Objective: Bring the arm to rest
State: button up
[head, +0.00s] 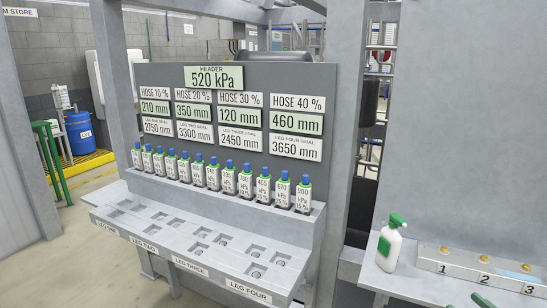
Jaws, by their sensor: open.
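My arm and gripper do not show in the head view, so their pose cannot be seen. A grey bench (200,255) stands in front, its sloped top holding empty square sockets in rows labelled LEG ONE to LEG FOUR. A row of several white cartridges (228,180) with blue caps and green bands stands upright on the ledge behind the sockets. Each cartridge has a kPa and percent label.
A dark panel (240,85) above reads HEADER 520 kPa, with four hose readings. A side shelf (400,283) at right holds a green-topped spray bottle (390,243) and a numbered block (480,268). A grey post (348,130) separates them. Open floor (40,270) lies at left.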

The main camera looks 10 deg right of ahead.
jog(key=w+a+r+m+g+h, duration=0.1)
jog(key=w+a+r+h, duration=0.15)
jog(key=w+r, duration=0.2)
jog(key=w+a+r+g+h, duration=0.1)
jog(key=w+a+r+h, duration=0.15)
jog(key=w, duration=0.25)
jog(key=a+r+m+g+h, duration=0.2)
jog(key=a+r+g+h, duration=0.15)
jog(key=a, duration=0.25)
jog(key=s+a+g+y, duration=0.3)
jog(key=s+a, duration=0.5)
jog(key=a, duration=0.4)
jog(key=s+a+f+g+y, duration=0.1)
jog(key=s+a+g+y, duration=0.2)
jog(key=s+a, duration=0.5)
jog(key=a, duration=0.5)
jog(key=shift+s+f+n, duration=0.15)
jog(key=shift+s+n, duration=0.15)
jog(key=shift+a, duration=0.1)
jog(key=c, duration=0.6)
